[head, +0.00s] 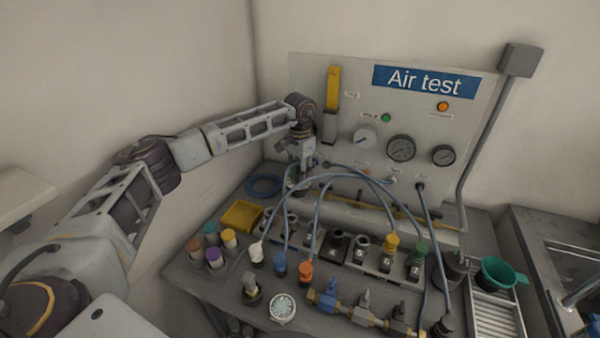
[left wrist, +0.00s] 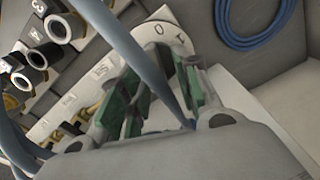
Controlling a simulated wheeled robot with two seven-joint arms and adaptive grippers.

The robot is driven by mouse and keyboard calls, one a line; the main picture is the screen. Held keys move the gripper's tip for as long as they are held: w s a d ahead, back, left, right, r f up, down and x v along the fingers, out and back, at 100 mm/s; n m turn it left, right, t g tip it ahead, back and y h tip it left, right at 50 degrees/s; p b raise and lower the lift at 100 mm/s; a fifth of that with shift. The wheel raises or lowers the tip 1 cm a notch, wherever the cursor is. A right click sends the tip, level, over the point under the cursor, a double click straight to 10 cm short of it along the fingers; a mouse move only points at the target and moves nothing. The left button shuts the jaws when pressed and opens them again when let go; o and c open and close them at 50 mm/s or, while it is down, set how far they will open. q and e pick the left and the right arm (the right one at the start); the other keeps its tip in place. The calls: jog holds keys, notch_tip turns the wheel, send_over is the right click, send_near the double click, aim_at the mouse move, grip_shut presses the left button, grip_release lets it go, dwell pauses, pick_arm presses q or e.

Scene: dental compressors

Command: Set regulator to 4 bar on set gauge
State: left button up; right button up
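The white panel (head: 345,85) marked "Air test" carries a white round dial (head: 364,138) and two dark-faced gauges, a larger one (head: 401,149) and a smaller one (head: 443,155). Their readings are too small to read. My left gripper (head: 299,182) points down in front of the panel's lower left, left of and below the white dial. In the left wrist view, its green-padded fingers (left wrist: 161,95) are apart with nothing visibly held. A white disc marked with 0 and 1 (left wrist: 158,33) shows beyond the fingertips, and a grey-blue hose crosses in front. My right gripper is out of view.
Several hoses (head: 318,205) arch over numbered ports on the bench. A blue hose coil (head: 264,186) and yellow tray (head: 241,215) lie at the left. Coloured fittings, valves and a small round gauge (head: 282,308) crowd the front. A green funnel (head: 499,271) stands at right.

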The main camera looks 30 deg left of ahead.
pick_arm(q)
notch_tip(320, 180, up, 12)
dwell(0.9)
dwell(0.5)
